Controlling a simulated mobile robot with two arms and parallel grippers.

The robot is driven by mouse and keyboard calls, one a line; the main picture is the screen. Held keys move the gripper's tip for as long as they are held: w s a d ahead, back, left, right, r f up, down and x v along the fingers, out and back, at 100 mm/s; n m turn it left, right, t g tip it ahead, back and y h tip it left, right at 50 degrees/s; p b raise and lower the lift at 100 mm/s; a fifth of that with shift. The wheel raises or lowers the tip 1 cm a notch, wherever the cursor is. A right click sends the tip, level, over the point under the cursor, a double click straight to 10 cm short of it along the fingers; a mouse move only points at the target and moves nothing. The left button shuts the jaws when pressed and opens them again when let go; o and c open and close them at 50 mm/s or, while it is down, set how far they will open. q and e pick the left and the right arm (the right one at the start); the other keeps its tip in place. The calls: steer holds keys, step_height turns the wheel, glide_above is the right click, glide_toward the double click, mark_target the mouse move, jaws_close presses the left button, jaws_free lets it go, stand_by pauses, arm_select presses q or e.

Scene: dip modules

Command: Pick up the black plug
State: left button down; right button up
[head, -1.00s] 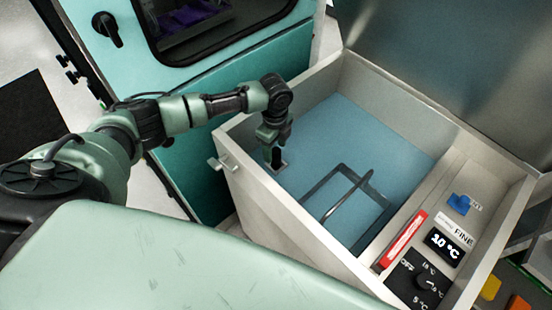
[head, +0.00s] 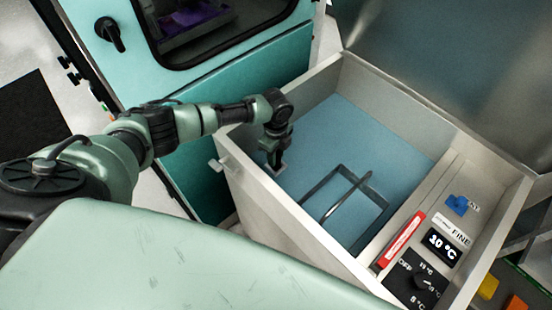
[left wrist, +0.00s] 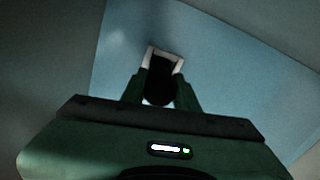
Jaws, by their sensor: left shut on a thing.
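My left gripper (head: 273,161) reaches down inside the near left corner of the blue-floored basin (head: 345,125). Its jaws are shut on the black plug. In the left wrist view the black plug (left wrist: 159,82) is a dark, rounded piece between the fingers of the left gripper (left wrist: 163,58), low over the blue floor. I cannot tell whether the plug touches the floor. In the head view the plug is hidden by the gripper. My right gripper is not in view.
A dark wire frame (head: 345,200) stands in the basin, right of my left gripper. The basin's pale walls (head: 262,170) are close by.

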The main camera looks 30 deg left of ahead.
arm_select(q)
step_height(320, 180, up, 20)
steer(key=b, duration=0.3)
